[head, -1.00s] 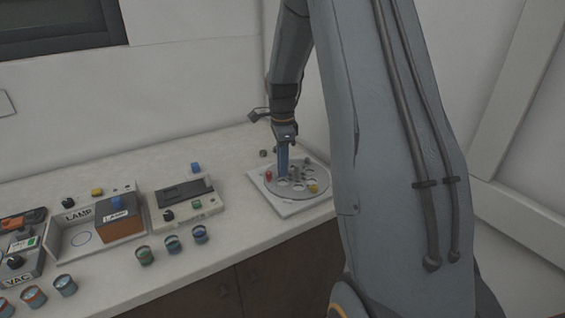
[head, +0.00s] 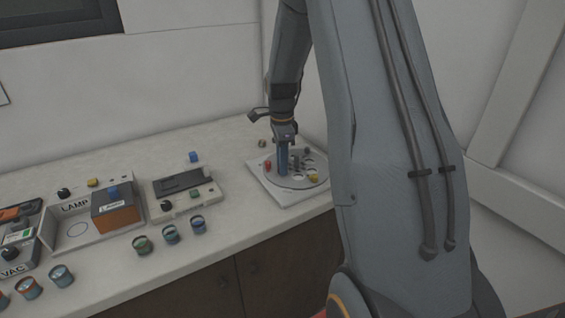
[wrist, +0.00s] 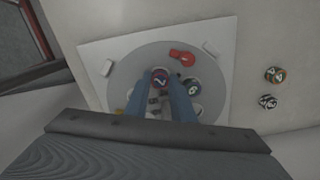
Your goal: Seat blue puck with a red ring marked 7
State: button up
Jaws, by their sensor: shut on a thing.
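My gripper (head: 283,172) points straight down over the grey round plate (head: 311,163) on its white square base. In the wrist view its two blue fingers (wrist: 160,84) are shut on the puck with a red ring marked 7 (wrist: 160,76). The puck is over or at the upper part of the grey plate (wrist: 125,80), among its round openings; I cannot tell whether it sits in one. In the head view the fingers hide the puck. A red part (wrist: 183,57) lies on the plate near it, and another round piece (wrist: 194,86) shows right of the fingers.
Two loose pucks (wrist: 275,74) lie on the bench right of the base in the wrist view. A yellow part (head: 313,178) is on the plate. Left stand a beige device (head: 187,188) and the LAMP unit (head: 75,230). Several pucks (head: 170,233) line the bench front.

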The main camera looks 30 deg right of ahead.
jog(key=o, duration=1.1)
jog(key=shift+c, duration=0.2)
jog(key=shift+r+b, duration=0.85)
jog(key=shift+r, duration=3.05)
jog(key=s+a+f+n, duration=0.2)
jog(key=s+a+n, duration=0.6)
jog(key=s+n, duration=0.2)
jog(key=s+a+f+n, duration=0.3)
jog(key=s+a+n, duration=0.6)
jog(key=s+n, duration=0.2)
jog(key=shift+s+a+f+t, duration=0.2)
jog(key=shift+s+t, duration=0.1)
jog(key=shift+s, duration=0.65)
